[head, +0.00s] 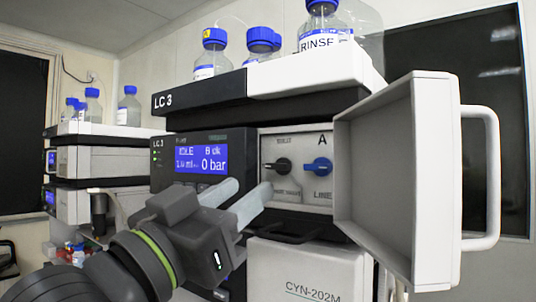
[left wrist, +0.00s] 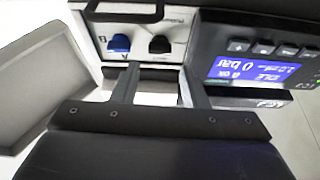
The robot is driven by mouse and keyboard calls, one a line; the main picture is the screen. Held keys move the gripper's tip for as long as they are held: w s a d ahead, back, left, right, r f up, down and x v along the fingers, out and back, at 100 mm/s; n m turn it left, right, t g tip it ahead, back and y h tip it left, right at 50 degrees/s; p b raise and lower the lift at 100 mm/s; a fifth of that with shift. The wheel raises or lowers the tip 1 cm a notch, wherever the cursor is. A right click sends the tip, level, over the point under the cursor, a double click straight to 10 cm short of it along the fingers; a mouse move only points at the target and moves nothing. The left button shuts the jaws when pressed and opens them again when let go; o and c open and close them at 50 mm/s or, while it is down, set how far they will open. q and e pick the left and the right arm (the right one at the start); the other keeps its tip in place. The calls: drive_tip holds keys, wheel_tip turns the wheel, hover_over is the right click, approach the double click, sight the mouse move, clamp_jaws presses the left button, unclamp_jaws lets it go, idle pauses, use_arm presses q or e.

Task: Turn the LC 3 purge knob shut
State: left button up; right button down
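The LC 3 unit (head: 200,102) has an open compartment with a panel bearing a black knob (head: 277,166) and a blue knob (head: 319,167). Both knobs have their handles roughly sideways, pointing left; the small labels are too blurred to tell which is purge. In the left wrist view, which is upside down, the black knob (left wrist: 160,45) and blue knob (left wrist: 119,44) lie beyond my fingertips. My left gripper (head: 252,187) is open and empty, just in front of and left of the black knob, apart from it. Its two fingers also show in the wrist view (left wrist: 158,80). My right gripper is not in view.
The compartment's door (head: 395,180) stands swung open on the right, with a large handle (head: 490,180). The LC 3 display (head: 201,159) reads 0 bar, left of the panel. Blue-capped bottles (head: 213,55) stand on top. A lower module (head: 305,270) sits below.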

sight(275, 169)
use_arm(q)
drive_tip(key=p+x, duration=0.1)
drive_tip(key=x, duration=0.5)
drive_tip(key=shift+w+d+p, duration=0.2)
drive_tip(key=shift+p, duration=0.1)
drive_tip(key=c, duration=0.7)
